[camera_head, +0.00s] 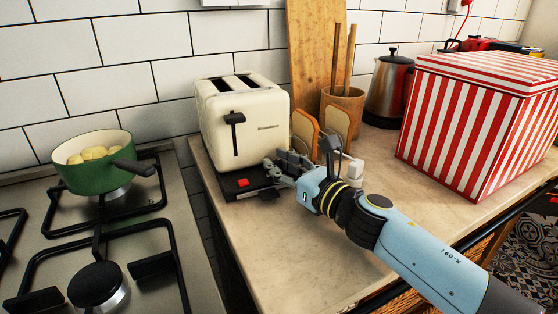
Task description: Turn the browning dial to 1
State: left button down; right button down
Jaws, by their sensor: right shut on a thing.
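The cream toaster (243,125) stands on the counter, with two slots on top and a black lever (234,119) near the top of its end face. Its black base (232,190) carries a red button (242,183). My right gripper (277,171) reaches in from the right, low down, with its fingers at the right end of this base. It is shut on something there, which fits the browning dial. The fingers hide the dial, so its setting cannot be read. My left gripper is out of view.
Bread slices (305,129) stand right behind my right gripper. A utensil pot (343,104), a kettle (389,88) and a red-striped box (482,122) stand further right. A green pot (91,165) sits on the stove at left. The front counter is clear.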

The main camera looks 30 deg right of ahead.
jog(key=shift+n+y, duration=0.3)
jog(key=shift+y, duration=0.2)
jog(key=c, duration=1.1)
grip_release()
jog(key=v, duration=1.2)
jog(key=shift+r, duration=0.1)
